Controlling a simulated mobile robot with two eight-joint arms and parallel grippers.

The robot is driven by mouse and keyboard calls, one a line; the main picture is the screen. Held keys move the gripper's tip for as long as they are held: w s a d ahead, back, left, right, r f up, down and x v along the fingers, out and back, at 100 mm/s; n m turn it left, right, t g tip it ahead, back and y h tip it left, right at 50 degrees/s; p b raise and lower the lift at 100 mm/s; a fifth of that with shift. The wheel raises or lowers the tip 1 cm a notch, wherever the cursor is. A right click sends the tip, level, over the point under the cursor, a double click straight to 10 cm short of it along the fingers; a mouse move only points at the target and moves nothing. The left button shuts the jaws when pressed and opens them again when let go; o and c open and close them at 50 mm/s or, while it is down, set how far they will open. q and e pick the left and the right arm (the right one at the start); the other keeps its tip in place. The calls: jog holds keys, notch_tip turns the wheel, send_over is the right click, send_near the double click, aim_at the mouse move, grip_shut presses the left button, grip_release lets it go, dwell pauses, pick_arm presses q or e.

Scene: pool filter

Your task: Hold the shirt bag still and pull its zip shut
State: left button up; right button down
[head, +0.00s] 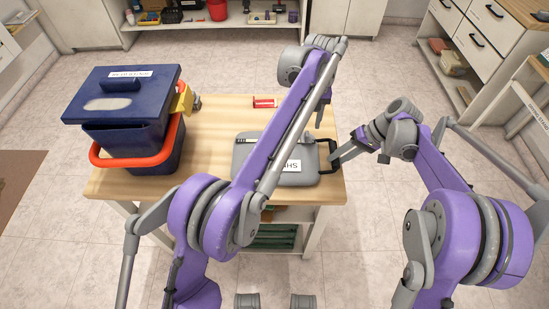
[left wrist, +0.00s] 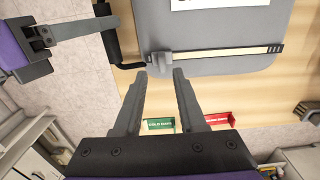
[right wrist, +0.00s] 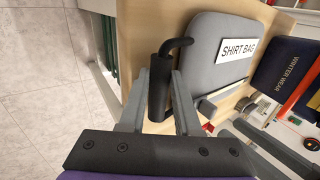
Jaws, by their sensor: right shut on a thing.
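The grey shirt bag (head: 249,152) lies flat on the wooden table, partly hidden by my left arm in the head view. In the left wrist view, its zip (left wrist: 225,53) shows a pale strip between dark edges, with the grey slider (left wrist: 161,59) at the left end. My left gripper (left wrist: 161,72) is open and empty, its fingertips just short of the slider. My right gripper (right wrist: 159,72) is shut on the bag's black handle (right wrist: 157,100), which sticks out past the table's right edge in the head view.
A dark blue lidded bin (head: 125,93) with a red handle stands at the table's left. A red box (head: 265,102) lies near the back edge; a green box (left wrist: 158,124) beside it shows in the left wrist view.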

aim_at(307, 133)
pick_arm(q)
jog(key=shift+a+f, duration=0.2)
jog(key=shift+f, duration=2.05)
grip_shut()
